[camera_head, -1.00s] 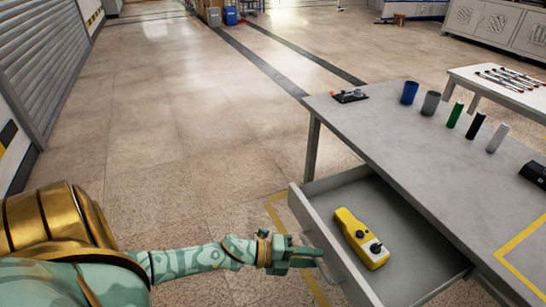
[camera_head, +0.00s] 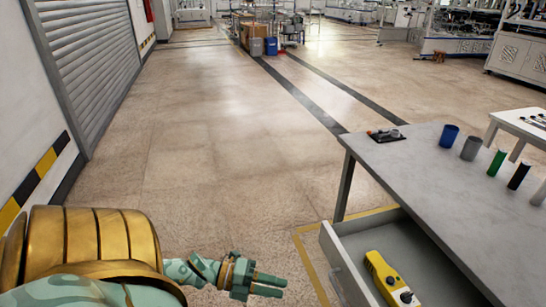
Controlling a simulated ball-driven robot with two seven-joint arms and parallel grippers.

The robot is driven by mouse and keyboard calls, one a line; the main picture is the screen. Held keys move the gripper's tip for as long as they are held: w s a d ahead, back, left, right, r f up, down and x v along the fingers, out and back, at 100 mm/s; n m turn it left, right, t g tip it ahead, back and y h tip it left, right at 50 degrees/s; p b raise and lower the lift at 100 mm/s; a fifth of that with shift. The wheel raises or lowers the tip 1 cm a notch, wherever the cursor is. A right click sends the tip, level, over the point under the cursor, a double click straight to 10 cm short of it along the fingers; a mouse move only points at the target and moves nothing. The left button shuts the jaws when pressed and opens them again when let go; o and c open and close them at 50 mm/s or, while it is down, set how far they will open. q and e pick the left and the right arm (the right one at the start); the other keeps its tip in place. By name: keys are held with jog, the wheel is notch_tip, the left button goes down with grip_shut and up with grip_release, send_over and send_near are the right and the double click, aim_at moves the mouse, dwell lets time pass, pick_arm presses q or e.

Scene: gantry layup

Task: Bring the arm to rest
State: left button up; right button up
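My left arm comes in at the lower left. Its gripper (camera_head: 268,286) points right, with its two fingers apart and nothing between them. It is over the floor, to the left of the open drawer (camera_head: 350,262) and clear of its front. A yellow pendant-like device (camera_head: 385,278) with dark knobs lies in the drawer, partly cut off by the bottom edge. My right gripper does not show.
The grey table (camera_head: 420,165) holds a small dark tray with parts (camera_head: 385,134), a blue cup (camera_head: 449,136), a grey cup (camera_head: 471,147) and several cylinders. A shutter wall (camera_head: 85,70) stands left. The floor (camera_head: 210,150) between is clear.

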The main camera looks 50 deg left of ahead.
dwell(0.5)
pick_arm(q)
jog(key=s+a+f+n+g+y, duration=0.1)
jog(key=s+a+f+n+y, duration=0.2)
jog(key=a+f+n+y, duration=0.3)
jog(key=s+a+f+n+y, duration=0.3)
jog(key=a+f+n, duration=0.2)
jog(key=f, duration=0.4)
jog(key=s+f+n+g+y+p, duration=0.1)
jog(key=s+f+n+g+y, duration=0.35)
jog(key=s+f, duration=0.6)
jog(key=s+d+f+n+g+p, duration=0.1)
jog(key=s+d+f+n+g, duration=0.15)
jog(key=s, duration=0.35)
jog(key=s+d+f+n+g, duration=0.1)
jog(key=s+d+n+g, duration=0.1)
jog(key=s+d, duration=0.35)
jog(key=s+d+f+n+h, duration=0.1)
jog(key=s+d, duration=0.2)
jog(key=d, duration=0.3)
jog(key=s+d+f+n+g+h+p, duration=0.1)
jog(key=s+d, duration=0.2)
jog(key=d, duration=0.3)
jog(key=shift+s+d+g+h, duration=0.3)
jog(key=shift+d+h, duration=0.05)
jog(key=shift+d, duration=0.05)
